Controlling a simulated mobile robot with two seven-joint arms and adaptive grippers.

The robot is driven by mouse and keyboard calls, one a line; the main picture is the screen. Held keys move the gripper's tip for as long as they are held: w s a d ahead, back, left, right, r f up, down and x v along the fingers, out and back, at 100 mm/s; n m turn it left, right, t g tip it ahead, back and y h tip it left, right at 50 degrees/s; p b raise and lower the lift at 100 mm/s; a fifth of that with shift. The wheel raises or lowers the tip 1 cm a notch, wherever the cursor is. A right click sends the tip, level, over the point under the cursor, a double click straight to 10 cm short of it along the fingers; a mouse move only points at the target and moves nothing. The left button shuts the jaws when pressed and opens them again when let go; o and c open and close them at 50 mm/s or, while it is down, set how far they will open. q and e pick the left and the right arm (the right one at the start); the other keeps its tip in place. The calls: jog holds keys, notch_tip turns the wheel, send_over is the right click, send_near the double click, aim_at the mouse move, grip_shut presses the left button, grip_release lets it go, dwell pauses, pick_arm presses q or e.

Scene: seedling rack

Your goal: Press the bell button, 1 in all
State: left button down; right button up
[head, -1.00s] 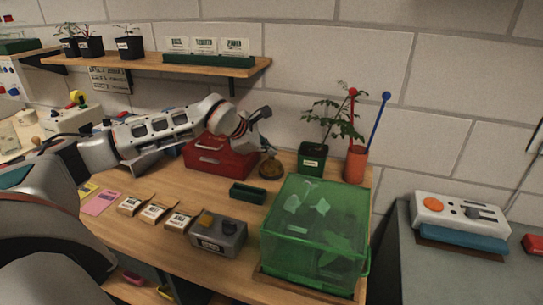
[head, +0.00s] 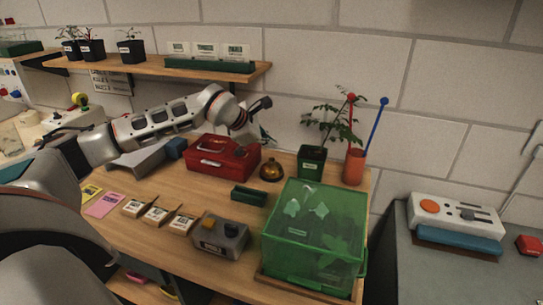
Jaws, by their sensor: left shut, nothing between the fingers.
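The bell (head: 271,172) is a small brass dome with a button on top, standing on the wooden bench right of the red toolbox (head: 224,160). My left gripper (head: 267,139) is shut and empty. It hangs above and slightly behind the bell in the picture, apart from it. The bell's top is uncovered. My right gripper is not in view.
A potted plant (head: 312,160) and an orange cup (head: 354,168) with two tall sticks stand right of the bell. A shelf (head: 150,62) runs above.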

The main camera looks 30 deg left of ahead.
pick_arm(q)
notch_tip(320, 180, up, 2)
jog(key=shift+p, duration=0.5)
jog(key=shift+r, duration=0.25)
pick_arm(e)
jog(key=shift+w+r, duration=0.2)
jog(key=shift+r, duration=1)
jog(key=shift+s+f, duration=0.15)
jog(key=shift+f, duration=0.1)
